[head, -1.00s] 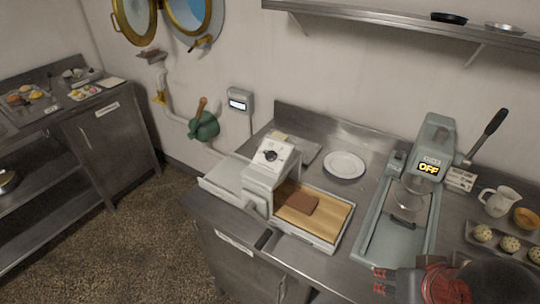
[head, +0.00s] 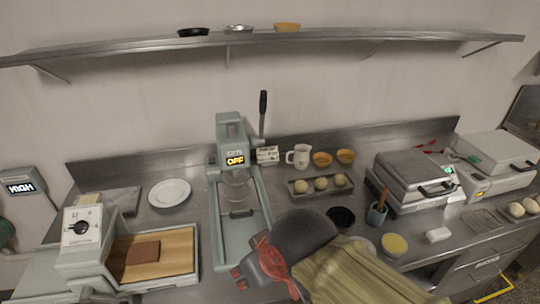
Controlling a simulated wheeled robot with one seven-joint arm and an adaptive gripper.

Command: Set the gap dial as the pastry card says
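The gap dial (head: 82,228) is a dark round knob on the white sloped face of the dough sheeter (head: 84,262), at the left in the head view. Its setting is too small to read. A brown slab (head: 142,252) lies on the sheeter's tan bed. A small white card (head: 267,155) with dark print stands beside the press; its text is not legible, and I cannot tell if it is the pastry card. My gripper (head: 240,275), grey and red, is at the bottom middle, in front of the press and well right of the dial. Its opening cannot be made out.
The press (head: 231,135) shows OFF and has a tall lever. A wall display (head: 21,188) reads HIGH. A white plate (head: 169,193), a jug (head: 299,156), a tray of dough balls (head: 296,190) and a waffle-iron-like appliance (head: 412,176) stand on the counter. A shelf (head: 350,36) runs above.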

